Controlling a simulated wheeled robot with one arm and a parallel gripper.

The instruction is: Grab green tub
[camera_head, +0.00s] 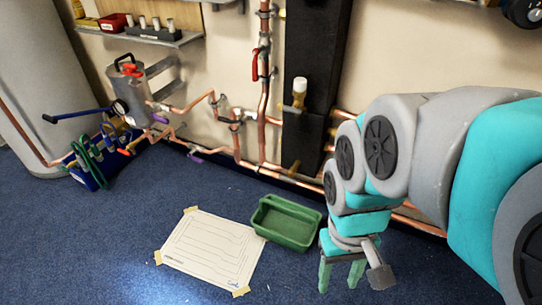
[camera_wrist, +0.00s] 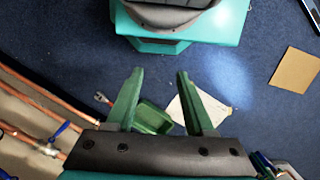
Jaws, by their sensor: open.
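The green tub (camera_head: 287,222) is an open, shallow rectangular container standing on the blue carpet, touching or overlapping the right edge of a paper sheet. It looks empty. My gripper (camera_head: 342,276) is to the right of the tub in the head view, fingers pointing down, open with nothing between them. In the wrist view, the tub (camera_wrist: 152,117) shows below and between the two spread green fingers of my gripper (camera_wrist: 155,75), nearer the left finger. That finger and the gripper body hide part of it.
A taped white paper sheet (camera_head: 212,250) lies left of the tub. Copper pipes (camera_head: 263,100) and a black column (camera_head: 312,90) stand along the wall behind. A blue crate (camera_head: 92,175) with tools is at the left. Carpet in front is clear. A brown square (camera_wrist: 295,68) lies farther off.

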